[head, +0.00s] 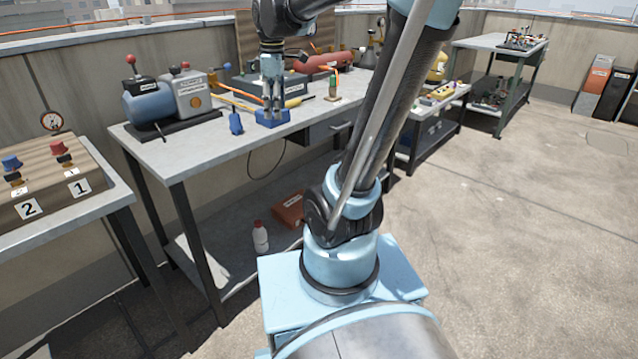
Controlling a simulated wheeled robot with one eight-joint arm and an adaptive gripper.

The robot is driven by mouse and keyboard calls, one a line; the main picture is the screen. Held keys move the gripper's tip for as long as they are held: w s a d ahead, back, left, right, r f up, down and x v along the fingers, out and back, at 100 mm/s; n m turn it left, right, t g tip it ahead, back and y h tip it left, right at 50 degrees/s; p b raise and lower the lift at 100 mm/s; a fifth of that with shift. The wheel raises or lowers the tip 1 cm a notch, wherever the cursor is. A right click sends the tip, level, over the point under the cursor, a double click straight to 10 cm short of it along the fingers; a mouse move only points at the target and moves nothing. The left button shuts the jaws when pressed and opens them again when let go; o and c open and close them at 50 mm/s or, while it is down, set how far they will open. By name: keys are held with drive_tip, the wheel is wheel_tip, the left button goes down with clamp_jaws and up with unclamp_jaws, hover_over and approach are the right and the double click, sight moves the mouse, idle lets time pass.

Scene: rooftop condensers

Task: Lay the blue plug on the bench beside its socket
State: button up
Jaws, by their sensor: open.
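A small blue plug-like piece (236,122) stands on the grey bench (180,156) near its front edge. A low blue block (266,119), which looks like the socket, sits just right of it, apart from it. My gripper (273,112) points down over the blue block with its fingers open. The fingertips overlap the block's top in the head view; I cannot tell whether they touch it. Nothing shows between the fingers.
A blue and grey pump unit (150,105) stands left on the bench. Behind my gripper lie a yellow tool (298,101) and a red cylinder (325,61). A nearer left table holds a wooden box (50,190) with knobs. A bottle (260,238) stands below the bench.

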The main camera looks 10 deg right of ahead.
drive_tip(key=s+d+f+m, duration=0.4)
drive_tip(key=s+f+m, duration=0.3)
drive_tip(key=s+f, duration=0.1)
drive_tip(key=s+d+f+m+t, duration=0.1)
drive_tip(key=s+d+f+m, duration=0.4)
drive_tip(key=s+f+m, duration=0.2)
drive_tip(key=s+f, duration=0.2)
drive_tip(key=s, duration=0.1)
drive_tip(key=shift+s+m, duration=0.3)
drive_tip(key=shift+d+f, duration=0.1)
drive_tip(key=shift+w+f, duration=0.2)
drive_tip(key=shift+w, duration=0.25)
idle(0.7)
drive_tip(key=c, duration=0.4)
drive_tip(key=shift+d, duration=0.15)
drive_tip(key=shift+c, duration=0.4)
